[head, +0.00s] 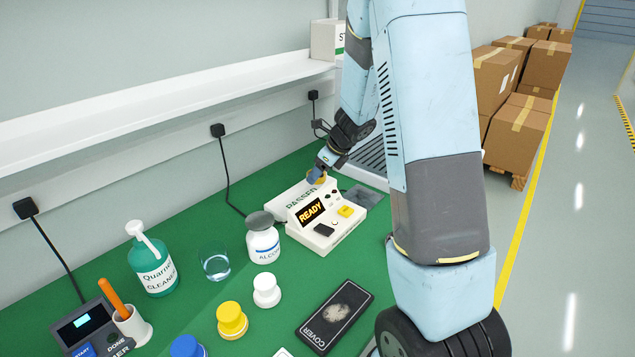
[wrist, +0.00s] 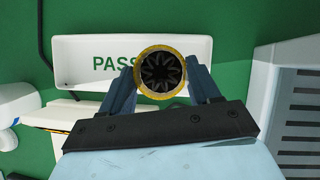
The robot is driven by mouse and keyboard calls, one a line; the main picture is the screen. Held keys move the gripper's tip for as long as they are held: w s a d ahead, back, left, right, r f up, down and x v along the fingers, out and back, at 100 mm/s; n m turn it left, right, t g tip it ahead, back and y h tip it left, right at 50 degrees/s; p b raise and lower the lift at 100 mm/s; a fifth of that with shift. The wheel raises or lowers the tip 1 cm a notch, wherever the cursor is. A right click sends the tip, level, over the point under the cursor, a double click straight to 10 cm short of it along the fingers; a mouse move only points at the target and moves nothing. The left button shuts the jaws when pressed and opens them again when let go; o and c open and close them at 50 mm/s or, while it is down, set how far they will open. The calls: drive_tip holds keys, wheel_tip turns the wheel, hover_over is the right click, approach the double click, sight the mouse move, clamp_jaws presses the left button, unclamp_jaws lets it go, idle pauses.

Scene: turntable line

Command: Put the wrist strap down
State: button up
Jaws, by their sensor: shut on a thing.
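My gripper (head: 317,174) is shut on a round part (wrist: 160,73) with a yellow rim and a dark, star-shaped inside. In the wrist view both fingers press on its sides. It does not look like a strap, and I see no clear wrist strap in either view. The gripper and part are over the near edge of the white PASSED tray (head: 290,194), which also shows in the wrist view (wrist: 85,66). I cannot tell whether the part touches the tray. In the wrist view the part covers the end of the tray's lettering.
A white tester reading READY (head: 324,222) stands close in front of the tray. An alcohol bottle (head: 263,244), a glass (head: 214,262) and a green cleaner bottle (head: 153,268) stand left. A grey vented unit (wrist: 298,110) is right.

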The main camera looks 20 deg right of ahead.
sight(318, 181)
drive_tip(key=shift+w+f, duration=0.3)
drive_tip(key=shift+f, duration=0.05)
drive_tip(key=shift+w+f, duration=0.15)
drive_tip(key=shift+f, duration=0.75)
drive_tip(key=shift+w+f, duration=0.1)
drive_tip(key=shift+f, duration=0.75)
drive_tip(key=o, duration=1.1)
drive_tip(key=shift+f, duration=0.1)
drive_tip(key=shift+o, duration=0.2)
